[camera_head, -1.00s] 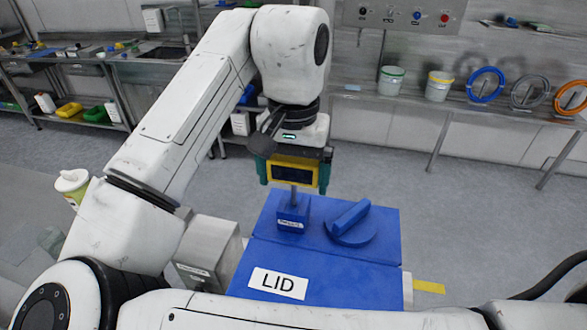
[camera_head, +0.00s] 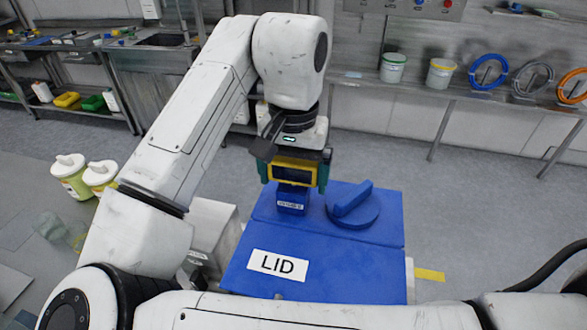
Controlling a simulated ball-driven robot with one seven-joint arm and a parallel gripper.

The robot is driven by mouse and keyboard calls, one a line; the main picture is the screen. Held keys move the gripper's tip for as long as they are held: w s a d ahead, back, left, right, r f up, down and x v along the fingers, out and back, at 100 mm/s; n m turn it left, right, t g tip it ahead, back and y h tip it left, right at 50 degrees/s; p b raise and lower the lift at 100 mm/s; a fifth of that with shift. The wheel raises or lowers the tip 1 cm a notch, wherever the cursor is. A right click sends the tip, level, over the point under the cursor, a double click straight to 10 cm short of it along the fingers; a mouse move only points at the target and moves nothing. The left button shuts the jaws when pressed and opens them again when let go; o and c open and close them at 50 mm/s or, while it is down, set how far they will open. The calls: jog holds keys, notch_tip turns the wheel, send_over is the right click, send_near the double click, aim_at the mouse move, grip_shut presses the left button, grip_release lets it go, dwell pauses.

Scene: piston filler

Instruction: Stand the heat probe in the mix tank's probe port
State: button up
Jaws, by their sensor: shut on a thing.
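My gripper (camera_head: 294,181) has its teal fingers shut on the sides of the heat probe (camera_head: 292,170), a yellow body with a dark screen, held upright. The probe's body is right above the probe port (camera_head: 291,202), a small blue labelled block on the mix tank's lid (camera_head: 335,268). No stem shows between body and port, so the stem appears to be down in the port. I cannot tell whether the body rests on the block.
A round blue cap with a raised grip bar (camera_head: 353,207) is to the right of the port. White-lidded containers (camera_head: 71,175) stand at left. A bench with tubs (camera_head: 393,68) and coiled hoses (camera_head: 488,72) runs along the back wall.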

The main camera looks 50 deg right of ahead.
jog(key=shift+f, duration=0.3)
jog(key=o, duration=0.8)
jog(key=shift+r, duration=0.1)
notch_tip(320, 180, up, 11)
jog(key=shift+f, duration=0.15)
dwell(0.8)
